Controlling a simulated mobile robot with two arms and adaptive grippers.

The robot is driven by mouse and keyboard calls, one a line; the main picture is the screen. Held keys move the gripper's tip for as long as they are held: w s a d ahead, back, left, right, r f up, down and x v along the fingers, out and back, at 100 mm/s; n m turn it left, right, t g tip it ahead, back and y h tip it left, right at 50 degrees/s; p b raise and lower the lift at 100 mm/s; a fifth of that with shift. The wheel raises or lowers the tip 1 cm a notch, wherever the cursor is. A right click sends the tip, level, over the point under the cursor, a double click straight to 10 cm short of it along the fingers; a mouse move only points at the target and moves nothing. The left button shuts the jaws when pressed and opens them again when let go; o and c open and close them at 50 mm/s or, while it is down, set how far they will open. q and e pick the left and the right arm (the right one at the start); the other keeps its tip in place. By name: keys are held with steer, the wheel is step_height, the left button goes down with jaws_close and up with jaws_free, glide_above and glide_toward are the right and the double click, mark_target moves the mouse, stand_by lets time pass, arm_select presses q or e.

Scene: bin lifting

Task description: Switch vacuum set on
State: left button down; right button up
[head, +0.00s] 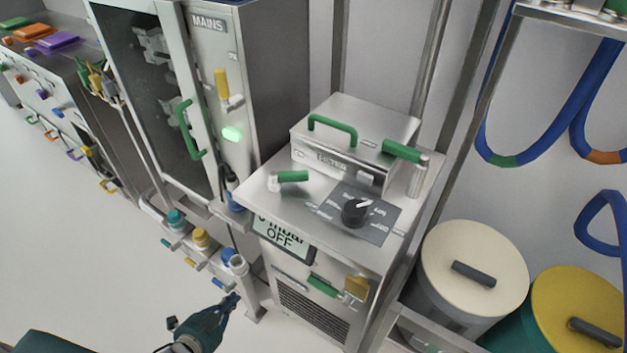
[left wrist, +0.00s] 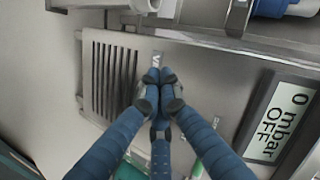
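The vacuum set (head: 340,275) is a steel cabinet in the middle of the head view. Its display (head: 283,238) reads OFF, and in the left wrist view the display (left wrist: 281,119) reads 0 mbar OFF. A black rotary knob (head: 355,212) sits on a dark labelled plate on its top. My left gripper (head: 234,298) is left of the cabinet's lower front. In the left wrist view its fingertips (left wrist: 157,76) are together with nothing visible between them, in front of the cabinet's face beside the vent slots, partly covering a label. Contact cannot be told. My right gripper is not in view.
A MAINS cabinet (head: 235,70) with a lit green lamp stands at left. A low rail with coloured valves (head: 200,238) is beside the vacuum set. Lidded bins, cream (head: 474,268) and yellow (head: 580,308), stand at right. Open floor (head: 80,250) lies at lower left.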

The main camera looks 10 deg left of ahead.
arm_select(q)
steer(key=w+d+r+m+t+h, duration=0.2)
steer(key=w+r+m, duration=0.1)
steer(key=r, duration=0.6)
steer(key=w+d+r+m+t+h, duration=0.1)
steer(key=w+d+r+m, duration=0.15)
steer(key=r, duration=0.55)
steer(key=m+t+h, duration=0.1)
steer(key=m+h, duration=0.3)
steer(key=m, duration=0.2)
glide_toward(307, 176)
steer(key=s+a, duration=0.1)
steer(key=s, duration=0.7)
steer(key=x, duration=0.9)
steer(key=shift+w, duration=0.1)
steer(key=w, duration=0.1)
steer(key=w+b, duration=0.1)
steer(key=w, duration=0.1)
steer(key=shift+w+a, duration=0.15)
steer(key=shift+a, duration=0.2)
steer(key=shift+w+a, duration=0.15)
steer(key=shift+w, duration=0.25)
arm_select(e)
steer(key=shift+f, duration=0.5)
arm_select(q)
steer(key=shift+w+n, duration=0.1)
steer(key=shift+n, duration=0.25)
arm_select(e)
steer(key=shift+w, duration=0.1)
